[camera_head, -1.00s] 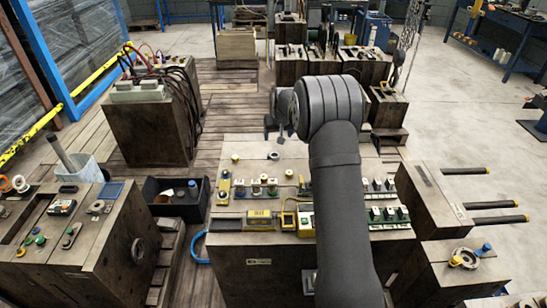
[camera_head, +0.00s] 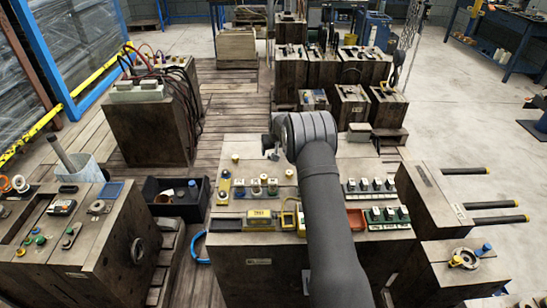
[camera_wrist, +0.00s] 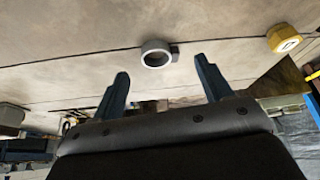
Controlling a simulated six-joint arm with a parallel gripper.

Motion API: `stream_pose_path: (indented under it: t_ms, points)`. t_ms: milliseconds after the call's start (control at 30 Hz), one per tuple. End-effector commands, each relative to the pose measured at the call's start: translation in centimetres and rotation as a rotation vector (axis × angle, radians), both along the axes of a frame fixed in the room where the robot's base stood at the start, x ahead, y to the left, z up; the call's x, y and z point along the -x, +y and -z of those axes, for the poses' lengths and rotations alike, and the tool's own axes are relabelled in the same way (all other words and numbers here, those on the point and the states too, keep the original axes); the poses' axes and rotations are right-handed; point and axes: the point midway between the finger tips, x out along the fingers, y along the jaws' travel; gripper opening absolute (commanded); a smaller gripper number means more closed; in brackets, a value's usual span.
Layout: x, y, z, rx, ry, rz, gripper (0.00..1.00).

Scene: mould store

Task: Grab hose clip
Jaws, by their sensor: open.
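The hose clip (camera_wrist: 157,53) is a grey ring with a small dark block at its right side. In the wrist view it lies on the pale worktop, beyond and between my fingertips. My gripper (camera_wrist: 163,68) is open, with its two dark blue fingers apart and nothing between them. In the head view my gripper (camera_head: 270,151) is low over the far part of the middle bench's top. There the clip is too small and too close to the gripper to make out clearly.
A yellow-topped round part (camera_wrist: 285,38) lies to the right of the clip in the wrist view. In the head view, several small fittings stand in a rack (camera_head: 256,190) nearer on the bench, and green-based switches (camera_head: 388,216) line its right side.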

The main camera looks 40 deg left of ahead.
Motion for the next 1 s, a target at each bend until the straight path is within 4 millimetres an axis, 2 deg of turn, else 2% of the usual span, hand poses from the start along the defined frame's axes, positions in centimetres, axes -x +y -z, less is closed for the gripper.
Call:
stream_pose_path:
  t_ms: [200, 533, 800, 1000]
  points:
    - [-0.5, 1.0, 2.4, 0.000, 0.000, -0.001, 0.71]
    - [-0.6, 1.2, 2.9, -0.001, 0.000, -0.001, 0.71]
    - [-0.6, 1.2, 2.8, -0.001, 0.000, -0.001, 0.24]
    - [-0.6, 1.2, 2.8, -0.001, 0.000, -0.001, 0.24]
